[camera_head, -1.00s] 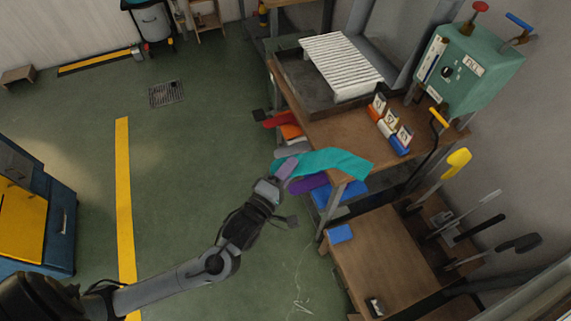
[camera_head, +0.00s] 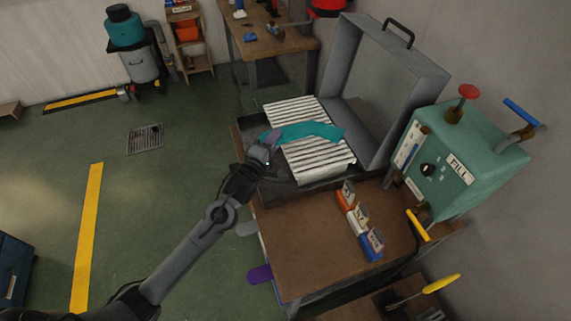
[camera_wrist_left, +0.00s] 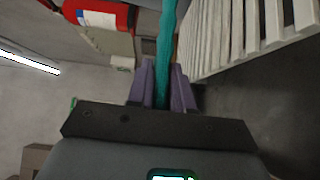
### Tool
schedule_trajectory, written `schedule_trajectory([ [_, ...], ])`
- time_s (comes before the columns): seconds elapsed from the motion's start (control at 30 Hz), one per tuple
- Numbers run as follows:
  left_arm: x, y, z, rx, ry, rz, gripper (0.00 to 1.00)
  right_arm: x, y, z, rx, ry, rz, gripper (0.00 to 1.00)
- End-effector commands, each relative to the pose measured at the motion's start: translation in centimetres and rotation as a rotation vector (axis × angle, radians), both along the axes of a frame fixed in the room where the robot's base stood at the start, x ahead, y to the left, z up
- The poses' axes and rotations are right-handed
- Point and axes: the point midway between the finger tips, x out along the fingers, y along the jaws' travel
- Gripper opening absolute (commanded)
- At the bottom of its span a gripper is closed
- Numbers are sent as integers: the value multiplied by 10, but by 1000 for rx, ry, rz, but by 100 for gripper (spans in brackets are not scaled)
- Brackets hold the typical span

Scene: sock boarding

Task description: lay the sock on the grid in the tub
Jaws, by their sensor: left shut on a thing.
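The teal sock (camera_head: 312,131) stretches from my left gripper (camera_head: 268,146) to the right, across the white slatted grid (camera_head: 318,168) in the head view. My left gripper is shut on the sock's near end, at the left side of the grid. In the left wrist view the sock (camera_wrist_left: 166,45) shows edge-on between the purple fingers (camera_wrist_left: 163,85), with the grid (camera_wrist_left: 240,40) to its right. I cannot tell whether the sock touches the slats. The grid sits in the dark, shallow tub (camera_head: 285,190). My right gripper is not in view.
The tub's grey lid (camera_head: 385,85) stands open behind the grid. A green control box (camera_head: 465,160) with levers stands at the right. Several labelled blocks (camera_head: 358,222) line the wooden bench (camera_head: 305,235).

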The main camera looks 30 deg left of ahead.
Motion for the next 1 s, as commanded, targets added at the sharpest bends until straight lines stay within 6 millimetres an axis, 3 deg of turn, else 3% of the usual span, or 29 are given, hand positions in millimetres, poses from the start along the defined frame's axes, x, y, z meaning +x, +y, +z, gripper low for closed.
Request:
schedule_trajectory([
  [0.1, 19, 31, -1, -2, -3, 26, 3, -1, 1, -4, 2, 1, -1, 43],
  [0.33, 37, 63, -3, 2, -1, 46, 3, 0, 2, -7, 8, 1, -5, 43],
  [0.57, 40, 70, -11, 4, 0, 50, 3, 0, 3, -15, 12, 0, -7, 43],
  [1.0, 39, 70, -42, 6, 0, 50, 3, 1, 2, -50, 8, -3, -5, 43],
])
